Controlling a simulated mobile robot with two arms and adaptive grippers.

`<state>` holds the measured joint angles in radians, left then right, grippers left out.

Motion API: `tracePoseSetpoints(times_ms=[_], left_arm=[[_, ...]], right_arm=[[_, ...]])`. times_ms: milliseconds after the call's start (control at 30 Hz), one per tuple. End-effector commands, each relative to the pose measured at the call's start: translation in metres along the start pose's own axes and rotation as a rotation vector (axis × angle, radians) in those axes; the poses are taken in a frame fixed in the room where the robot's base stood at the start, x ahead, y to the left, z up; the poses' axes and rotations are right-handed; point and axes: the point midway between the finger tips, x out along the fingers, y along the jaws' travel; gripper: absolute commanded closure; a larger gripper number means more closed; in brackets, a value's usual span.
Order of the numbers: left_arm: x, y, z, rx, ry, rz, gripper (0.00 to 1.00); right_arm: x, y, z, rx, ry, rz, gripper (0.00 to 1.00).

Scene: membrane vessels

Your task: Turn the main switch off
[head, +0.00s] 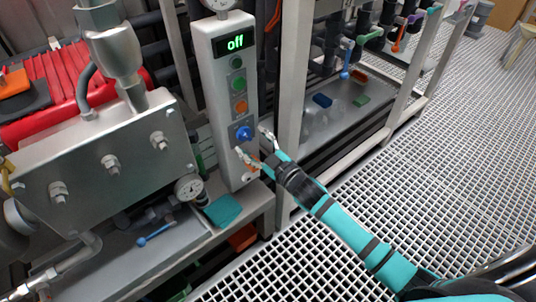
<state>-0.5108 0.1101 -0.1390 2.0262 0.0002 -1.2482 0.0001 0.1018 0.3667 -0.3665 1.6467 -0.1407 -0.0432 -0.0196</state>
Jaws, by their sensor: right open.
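The fingers look apart from the knob, but I cannot tell the exact gap. My left gripper is not in view.
A metal vessel block (105,155) with bolts and a pressure gauge (189,188) is left of the box. A white frame post (292,110) stands close to its right. Pipes with coloured valve handles are behind. Open grating floor (440,150) lies at right.

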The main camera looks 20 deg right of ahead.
Motion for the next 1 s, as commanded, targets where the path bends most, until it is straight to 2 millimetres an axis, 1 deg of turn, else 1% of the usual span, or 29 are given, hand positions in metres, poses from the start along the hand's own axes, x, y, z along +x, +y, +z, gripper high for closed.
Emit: tracePoseSetpoints(times_ms=[33, 200, 300, 400, 600, 1000], left_arm=[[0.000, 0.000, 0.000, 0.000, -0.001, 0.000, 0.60], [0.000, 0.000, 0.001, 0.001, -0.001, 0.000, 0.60], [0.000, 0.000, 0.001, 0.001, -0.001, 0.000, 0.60], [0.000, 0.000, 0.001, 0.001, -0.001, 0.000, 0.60], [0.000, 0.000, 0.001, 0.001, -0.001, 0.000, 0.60], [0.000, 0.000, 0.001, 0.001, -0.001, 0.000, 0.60]], right_arm=[[-0.014, -0.001, 0.002, -0.001, -0.003, -0.003, 0.37], [-0.050, -0.001, 0.001, 0.000, -0.004, -0.002, 0.37], [-0.066, 0.000, 0.001, 0.000, -0.003, -0.001, 0.37], [-0.077, -0.001, 0.001, -0.001, -0.002, -0.001, 0.37], [-0.084, 0.000, 0.000, -0.001, -0.001, 0.000, 0.37], [-0.084, 0.000, 0.000, -0.001, -0.001, 0.000, 0.37]])
